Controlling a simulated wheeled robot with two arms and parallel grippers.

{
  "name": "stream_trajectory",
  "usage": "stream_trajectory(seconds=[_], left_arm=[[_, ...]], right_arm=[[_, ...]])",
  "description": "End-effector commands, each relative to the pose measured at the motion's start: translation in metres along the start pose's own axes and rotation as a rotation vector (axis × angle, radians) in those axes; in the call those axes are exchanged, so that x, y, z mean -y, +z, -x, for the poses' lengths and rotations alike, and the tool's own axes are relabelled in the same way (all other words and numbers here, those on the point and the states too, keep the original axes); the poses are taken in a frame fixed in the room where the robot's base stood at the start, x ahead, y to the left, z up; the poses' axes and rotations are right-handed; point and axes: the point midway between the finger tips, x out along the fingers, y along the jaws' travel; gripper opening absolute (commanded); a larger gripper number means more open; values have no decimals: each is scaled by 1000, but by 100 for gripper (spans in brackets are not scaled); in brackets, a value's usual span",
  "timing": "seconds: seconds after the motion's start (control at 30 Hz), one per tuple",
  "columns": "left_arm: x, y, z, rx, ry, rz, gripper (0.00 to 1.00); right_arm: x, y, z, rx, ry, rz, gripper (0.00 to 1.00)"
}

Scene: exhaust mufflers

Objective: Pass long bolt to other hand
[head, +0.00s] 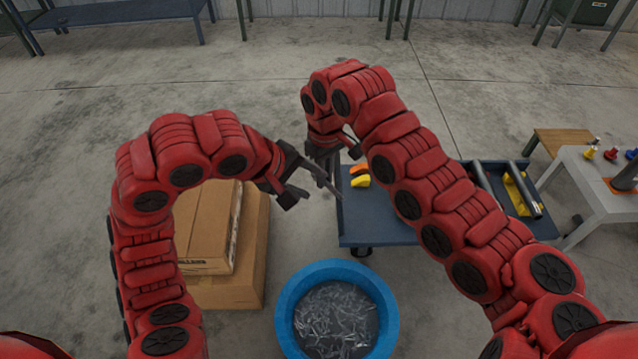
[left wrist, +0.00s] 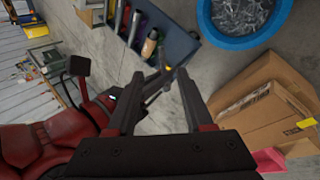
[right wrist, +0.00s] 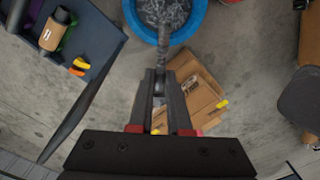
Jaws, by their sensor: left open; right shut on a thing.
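The long bolt (right wrist: 161,40) is a grey threaded rod. In the right wrist view it sticks out past the fingertips of my right gripper (right wrist: 160,82), which is shut on one end of it. In the head view my right gripper (head: 326,150) is above and close to my left gripper (head: 318,190), whose fingers are spread. In the left wrist view the open left gripper (left wrist: 160,82) has grey metal between and beyond its fingers. I cannot tell there which part is bolt and which is my right gripper, nor whether the left fingers touch the bolt.
A blue tub (head: 287,305) of loose metal parts stands on the floor below the hands. Cardboard boxes (head: 208,225) are at the left. A blue cart (head: 375,228) with coloured items and tools is at the right, beside a grey table (head: 590,190).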

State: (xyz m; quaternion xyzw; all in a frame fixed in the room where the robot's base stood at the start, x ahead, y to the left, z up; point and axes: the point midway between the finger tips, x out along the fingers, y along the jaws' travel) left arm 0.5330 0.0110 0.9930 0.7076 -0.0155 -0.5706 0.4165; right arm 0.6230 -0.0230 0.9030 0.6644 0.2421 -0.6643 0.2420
Motion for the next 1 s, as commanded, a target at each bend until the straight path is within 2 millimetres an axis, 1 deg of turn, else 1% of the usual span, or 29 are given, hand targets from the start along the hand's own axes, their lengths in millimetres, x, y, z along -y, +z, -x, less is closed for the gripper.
stream_trajectory(seconds=[0.17, 0.4, 0.53, 0.7, 1.0], left_arm=[[1, 3, -30, 8, -4, 2, 52], [0, 3, -78, 8, -2, 1, 52], [0, 2, -98, 8, 0, 2, 52], [0, 2, -112, 4, 0, -1, 52], [-1, 0, -114, 1, 4, 0, 52]], right_arm=[[0, 0, 0, 0, 0, 0, 0], [0, 0, 0, 0, 0, 0, 0], [0, 0, 0, 0, 0, 0, 0], [0, 0, 0, 0, 0, 0, 0], [0, 0, 0, 0, 0, 0, 0]])
